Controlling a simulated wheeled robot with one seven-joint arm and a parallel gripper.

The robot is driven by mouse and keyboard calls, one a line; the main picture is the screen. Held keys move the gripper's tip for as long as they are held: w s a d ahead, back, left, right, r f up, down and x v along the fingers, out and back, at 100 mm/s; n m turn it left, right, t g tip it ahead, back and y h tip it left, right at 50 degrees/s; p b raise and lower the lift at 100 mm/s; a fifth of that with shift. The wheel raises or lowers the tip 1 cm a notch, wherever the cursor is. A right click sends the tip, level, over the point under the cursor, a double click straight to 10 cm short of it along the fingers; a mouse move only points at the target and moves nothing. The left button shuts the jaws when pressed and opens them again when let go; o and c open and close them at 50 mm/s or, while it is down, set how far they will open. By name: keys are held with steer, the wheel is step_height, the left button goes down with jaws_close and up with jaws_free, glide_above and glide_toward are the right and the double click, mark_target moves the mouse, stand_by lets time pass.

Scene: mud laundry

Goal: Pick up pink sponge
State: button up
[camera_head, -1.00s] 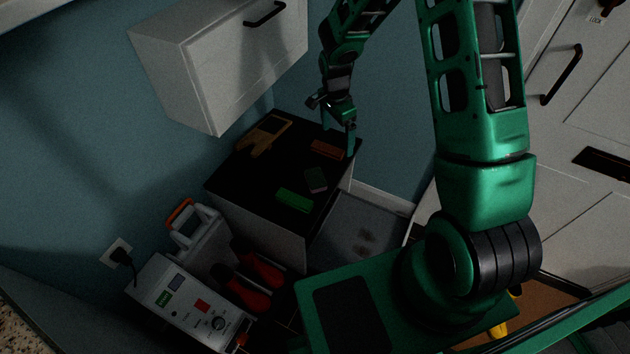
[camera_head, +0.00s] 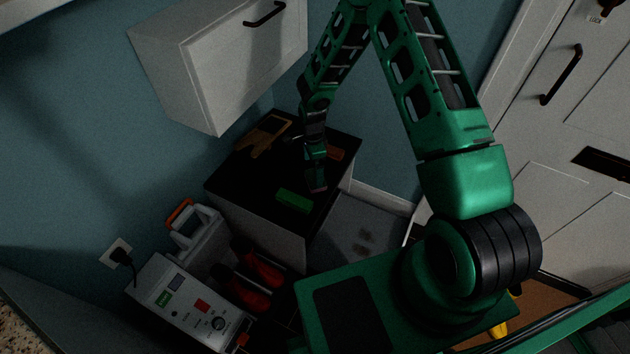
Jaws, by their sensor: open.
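The pink sponge (camera_head: 318,189) lies on the dark top of a low cabinet (camera_head: 232,183). Only a small dull pink part of it shows, because my gripper (camera_head: 317,178) covers the rest. My gripper points down over the sponge and is open. The picture is dark, and I cannot tell whether the fingers stand around the sponge or just above it.
A green block (camera_head: 294,201) lies in front of the sponge and an orange-brown block (camera_head: 335,153) behind it. A yellow-brown tool (camera_head: 262,137) lies at the back left. A white wall cabinet (camera_head: 220,60) hangs above left.

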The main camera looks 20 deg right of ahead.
steer(key=shift+w+d+f, duration=0.1)
steer(key=shift+d+f, duration=0.1)
steer(key=shift+f, duration=0.7)
steer(key=shift+s+d+f, duration=0.1)
steer(key=shift+d+f, duration=0.05)
steer(key=shift+f, duration=0.7)
steer(key=shift+w+d+f, duration=0.1)
steer(key=shift+d+f, duration=0.1)
steer(key=shift+f, duration=0.7)
steer(key=c, duration=1.2)
steer(key=shift+r, duration=0.15)
steer(key=shift+r, duration=0.65)
step_height(320, 180, up, 3)
steer(key=shift+f, duration=0.2)
steer(key=s+a+r, duration=0.6)
steer(key=a, duration=0.4)
steer(key=shift+r, duration=0.4)
